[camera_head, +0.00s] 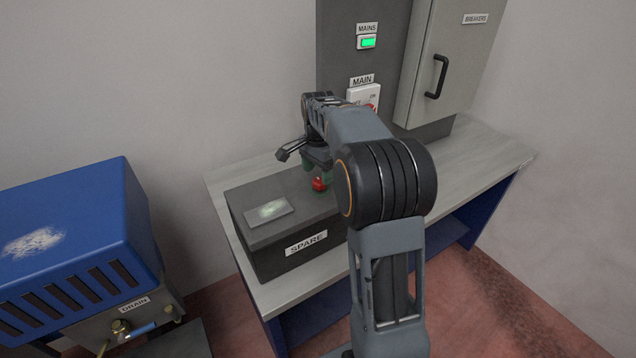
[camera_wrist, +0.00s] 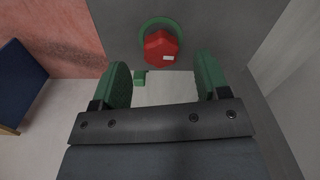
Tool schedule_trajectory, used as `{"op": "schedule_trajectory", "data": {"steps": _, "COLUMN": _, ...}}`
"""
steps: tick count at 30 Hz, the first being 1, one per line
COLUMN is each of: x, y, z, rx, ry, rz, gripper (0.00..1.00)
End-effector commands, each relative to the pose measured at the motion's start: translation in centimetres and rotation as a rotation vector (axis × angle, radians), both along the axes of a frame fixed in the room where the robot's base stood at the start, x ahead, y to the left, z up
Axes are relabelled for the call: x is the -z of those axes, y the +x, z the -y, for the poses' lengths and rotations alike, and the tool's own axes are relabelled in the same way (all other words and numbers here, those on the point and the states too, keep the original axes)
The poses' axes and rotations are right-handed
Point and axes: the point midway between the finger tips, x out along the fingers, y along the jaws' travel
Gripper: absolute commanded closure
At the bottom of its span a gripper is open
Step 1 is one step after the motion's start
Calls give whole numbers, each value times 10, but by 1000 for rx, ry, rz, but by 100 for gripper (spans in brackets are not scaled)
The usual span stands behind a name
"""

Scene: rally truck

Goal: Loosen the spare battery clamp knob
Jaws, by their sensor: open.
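The spare battery (camera_head: 290,260) is a dark grey box labelled SPARE on the bench. The red clamp knob (camera_head: 319,184) stands on its top, near the back right. My gripper (camera_head: 318,168) is over the box, close to the knob. Its green fingers are open in the wrist view (camera_wrist: 162,64), with the knob in line with the gap, just beyond the fingertips. My arm hides the box's right end.
A light plate (camera_head: 268,211) lies on the battery top. A panel with a MAIN switch (camera_head: 364,95) and a breaker cabinet (camera_head: 440,65) stand behind. A blue unit (camera_head: 80,230) with a drain valve (camera_head: 121,328) is at left. The bench (camera_head: 480,160) is clear at right.

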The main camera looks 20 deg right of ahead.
Motion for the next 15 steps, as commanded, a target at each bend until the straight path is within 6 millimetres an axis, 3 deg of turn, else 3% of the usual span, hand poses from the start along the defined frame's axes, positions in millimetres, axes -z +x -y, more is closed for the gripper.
{"op": "schedule_trajectory", "data": {"steps": 6, "x": 29, "y": 0, "z": 0, "rx": -1, "ry": 1, "rz": -1, "gripper": 31}}
{"op": "schedule_trajectory", "data": {"steps": 15, "x": 44, "y": 0, "z": 0, "rx": -1, "ry": 0, "rz": 0, "gripper": 31}}
